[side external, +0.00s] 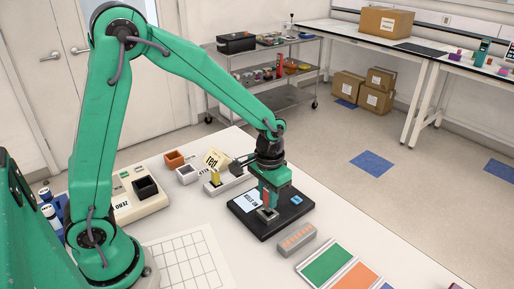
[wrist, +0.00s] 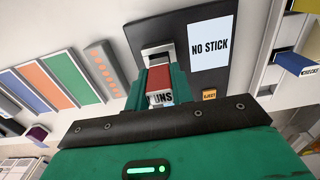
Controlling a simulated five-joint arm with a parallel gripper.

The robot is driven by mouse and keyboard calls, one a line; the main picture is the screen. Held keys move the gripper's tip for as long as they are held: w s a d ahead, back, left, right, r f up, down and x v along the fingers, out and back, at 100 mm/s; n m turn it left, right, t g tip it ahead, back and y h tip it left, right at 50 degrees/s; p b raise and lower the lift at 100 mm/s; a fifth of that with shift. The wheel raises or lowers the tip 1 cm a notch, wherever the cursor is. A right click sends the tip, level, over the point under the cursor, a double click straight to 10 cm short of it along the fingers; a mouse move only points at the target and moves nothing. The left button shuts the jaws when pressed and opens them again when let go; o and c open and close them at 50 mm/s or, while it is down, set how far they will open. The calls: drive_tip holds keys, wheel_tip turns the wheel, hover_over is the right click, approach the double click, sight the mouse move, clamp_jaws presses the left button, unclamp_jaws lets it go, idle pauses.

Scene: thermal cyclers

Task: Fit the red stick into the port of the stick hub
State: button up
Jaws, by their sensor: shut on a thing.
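The stick hub (side external: 272,222) is a dark flat plate on the white table. Its screen (wrist: 210,42) reads "NO STICK" in the wrist view. The port (wrist: 156,54) is a pale metal-framed socket on the hub. My gripper (side external: 267,197) points down over the port side of the hub. Its green fingers are shut on the red stick (wrist: 160,82), which has a white label ending in "UNS". The stick's far end is at or just above the port (side external: 267,213); I cannot tell whether it has entered. The fingers partly hide the stick.
An eject button (wrist: 209,95) is beside the port. A grey block with orange marks (side external: 297,238) and coloured panels (side external: 327,258) lie front right.

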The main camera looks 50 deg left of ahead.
drive_tip(key=shift+f, duration=1.6)
idle(0.6)
drive_tip(key=o, duration=1)
drive_tip(key=shift+r, duration=0.1)
wheel_tip(320, 180, up, 7)
drive_tip(key=shift+r, duration=0.35)
drive_tip(key=shift+s+r, duration=0.1)
